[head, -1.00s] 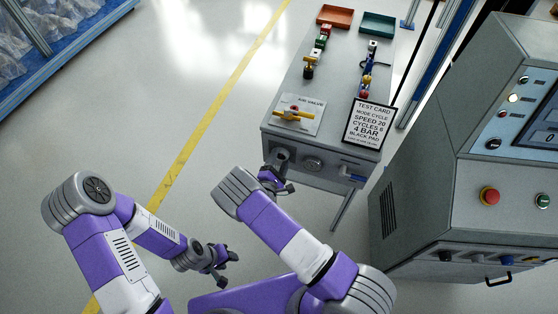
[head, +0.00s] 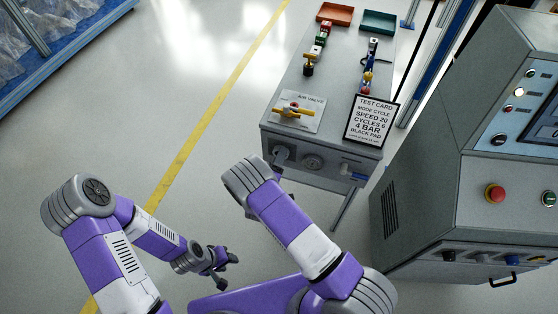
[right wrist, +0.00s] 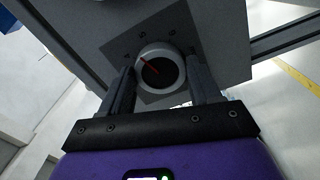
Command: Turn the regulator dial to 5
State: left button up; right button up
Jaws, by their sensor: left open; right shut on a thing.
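The regulator dial (right wrist: 161,71) shows in the right wrist view as a round knob with a pale rim, dark face and red pointer line, on a dark plate. In the head view my right arm mostly hides this gripper, at the front of the grey bench (head: 275,138). My left gripper (head: 225,270) is open and empty, low over the floor.
A yellow air valve lever (head: 293,111) and a test card (head: 371,122) are on the bench top. A grey control cabinet (head: 425,165) with a red button stands at right.

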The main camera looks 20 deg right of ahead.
jog(key=shift+a+f+m+b, duration=0.1)
jog(key=shift+m+b, duration=0.55)
jog(key=shift+m, duration=0.85)
jog(key=o, duration=1.1)
jog(key=shift+c, duration=0.2)
jog(key=p+v, duration=0.1)
jog(key=v, duration=0.6)
jog(key=shift+s+a, duration=0.15)
jog(key=shift+s, duration=0.1)
